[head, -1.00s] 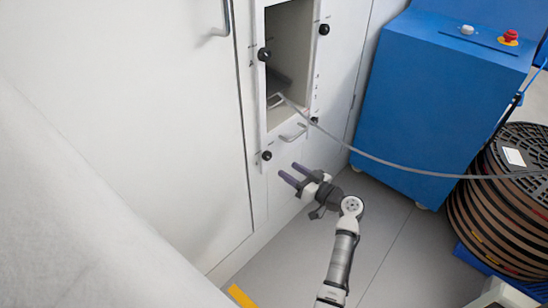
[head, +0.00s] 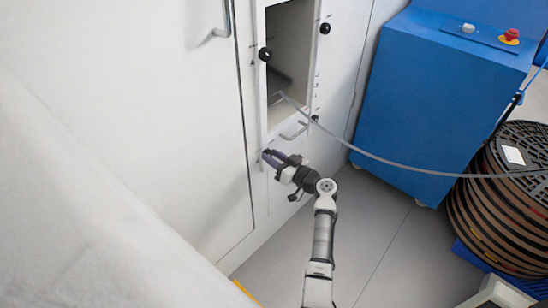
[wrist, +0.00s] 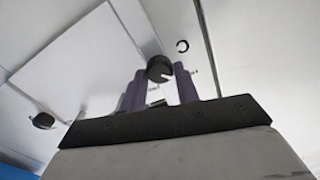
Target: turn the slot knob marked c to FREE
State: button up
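Black round knobs sit around the cabinet opening: one at its upper left (head: 265,54), one at its upper right (head: 325,28) and one at its lower right (head: 315,118). In the wrist view that knob (wrist: 160,68), with a pale pointer mark, lies between the fingertips. The fingers are apart, with narrow gaps beside the knob; contact is unclear.
A grey strip (head: 400,162) runs from the opening across to the right. A metal handle (head: 294,132) sticks out below the opening. A blue cabinet (head: 430,100) and stacked reels (head: 500,215) stand at the right. The grey floor (head: 375,235) between is clear.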

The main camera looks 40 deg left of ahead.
jog(key=c, duration=0.5)
jog(key=shift+m, duration=0.3)
jog(key=m+b, duration=0.1)
jog(key=m, duration=0.1)
jog(key=shift+f+m+b, duration=0.1)
jog(key=shift+m+b, duration=0.2)
jog(key=m, duration=0.4)
jog(key=shift+m, duration=0.3)
jog(key=m+p, duration=0.1)
jog(key=m, duration=0.4)
jog(key=m+p, duration=0.2)
jog(key=m, duration=0.3)
